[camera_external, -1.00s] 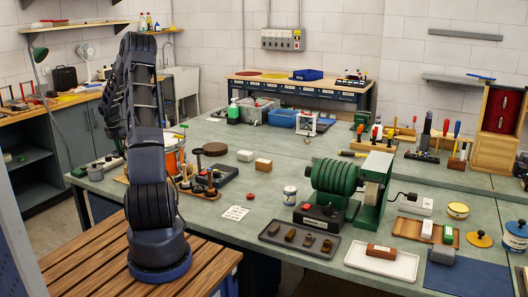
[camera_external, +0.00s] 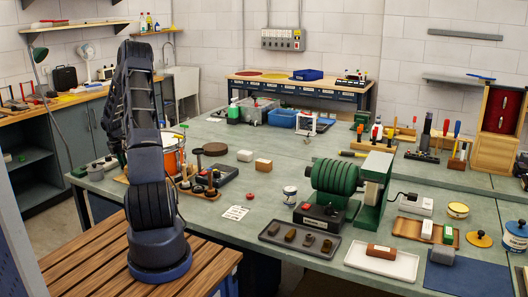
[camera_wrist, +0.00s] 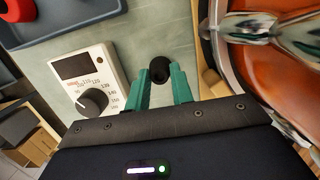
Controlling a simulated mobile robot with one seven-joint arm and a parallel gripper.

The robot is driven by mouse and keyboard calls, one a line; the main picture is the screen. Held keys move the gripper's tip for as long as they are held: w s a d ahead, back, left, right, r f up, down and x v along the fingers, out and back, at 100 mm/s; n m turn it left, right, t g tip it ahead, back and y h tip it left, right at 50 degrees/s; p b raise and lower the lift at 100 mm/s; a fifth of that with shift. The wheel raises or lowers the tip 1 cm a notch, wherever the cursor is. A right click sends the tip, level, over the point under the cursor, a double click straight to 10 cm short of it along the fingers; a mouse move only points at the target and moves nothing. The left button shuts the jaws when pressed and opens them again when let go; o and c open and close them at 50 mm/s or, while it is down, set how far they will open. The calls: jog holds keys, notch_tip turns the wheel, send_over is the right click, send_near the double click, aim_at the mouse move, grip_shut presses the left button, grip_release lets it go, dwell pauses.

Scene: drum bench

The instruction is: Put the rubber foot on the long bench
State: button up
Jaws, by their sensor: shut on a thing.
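The dark, round rubber foot (camera_wrist: 160,69) shows in the wrist view between the green fingertips of my gripper (camera_wrist: 161,82). The gripper is shut on it. The grey-green bench top (camera_wrist: 178,35) lies below. How high the foot is above it is hard to tell. In the external view, this long bench (camera_external: 270,195) runs across the middle of the room. There my arm hides the gripper and the foot.
In the wrist view, the orange drum (camera_wrist: 264,72) is close on the right. A white dial box (camera_wrist: 91,78) stands left of the fingers. A blue-grey tray (camera_wrist: 70,18) lies at top left. In the external view, a parts tray (camera_external: 300,240) and green machine (camera_external: 338,180) occupy the right part.

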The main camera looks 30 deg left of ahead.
aim_at(122, 167)
jog(key=o, duration=1)
jog(key=shift+c, duration=0.2)
notch_tip(122, 167, up, 8)
jog(key=s, duration=0.1)
jog(key=shift+f, duration=0.25)
jog(key=shift+s+r, duration=0.1)
